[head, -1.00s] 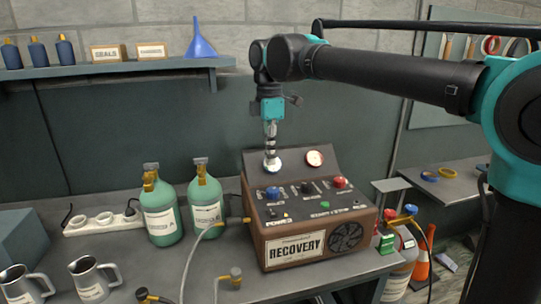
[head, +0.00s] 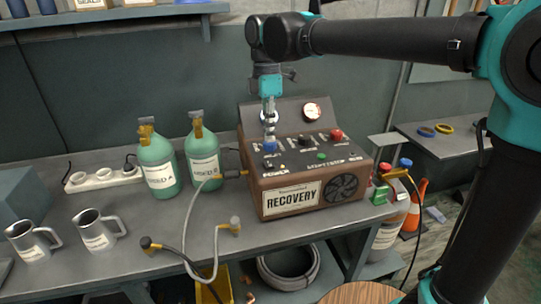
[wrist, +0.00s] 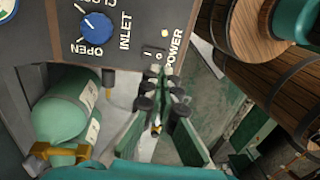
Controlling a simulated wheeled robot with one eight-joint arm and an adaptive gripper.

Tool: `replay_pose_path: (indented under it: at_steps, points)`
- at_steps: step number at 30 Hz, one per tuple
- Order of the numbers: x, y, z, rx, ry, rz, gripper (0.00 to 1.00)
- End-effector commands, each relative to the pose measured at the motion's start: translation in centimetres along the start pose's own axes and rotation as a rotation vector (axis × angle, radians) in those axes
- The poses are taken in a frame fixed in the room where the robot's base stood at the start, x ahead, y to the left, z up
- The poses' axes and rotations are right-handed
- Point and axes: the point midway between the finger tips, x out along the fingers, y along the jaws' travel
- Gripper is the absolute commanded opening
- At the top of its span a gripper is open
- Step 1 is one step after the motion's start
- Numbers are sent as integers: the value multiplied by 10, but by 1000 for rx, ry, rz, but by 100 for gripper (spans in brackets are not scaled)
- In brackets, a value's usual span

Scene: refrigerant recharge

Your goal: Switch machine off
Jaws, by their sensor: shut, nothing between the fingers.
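The brown recovery machine (head: 292,197) stands on the grey bench, its dark control panel facing up and forward. Its small POWER switch (wrist: 153,56) shows in the wrist view, just beyond my fingertips, beside a pale yellow lamp (wrist: 165,33). My gripper (head: 269,134) is shut and empty, pointing down over the left part of the panel, by the blue inlet knob (head: 270,147). The fingers also show in the wrist view (wrist: 160,82), close to the switch. I cannot tell whether they touch it. The switch's position is too small to read.
Two green bottles (head: 158,167) (head: 203,158) stand left of the machine, with a hose (head: 187,222) in front. Two metal jugs (head: 98,230) (head: 32,241) and a power strip (head: 104,179) are further left. A red knob (head: 337,134) and green button (head: 321,156) sit right on the panel.

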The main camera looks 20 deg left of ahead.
Motion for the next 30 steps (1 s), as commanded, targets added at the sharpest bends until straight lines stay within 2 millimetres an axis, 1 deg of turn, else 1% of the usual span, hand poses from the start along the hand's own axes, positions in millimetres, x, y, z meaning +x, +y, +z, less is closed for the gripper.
replay_pose_path:
  at_steps: [1,6,9,12,17,26,30]
  points:
    - [11,0,0,0,0,0,0]
    - [41,0,0,0,0,0,0]
    - [54,0,0,-1,0,0,0]
    - [64,0,0,-1,0,0,0]
    - [70,0,0,0,0,0,0]
    - [71,0,0,0,0,0,0]
    - [74,-2,0,-1,-1,32,0]
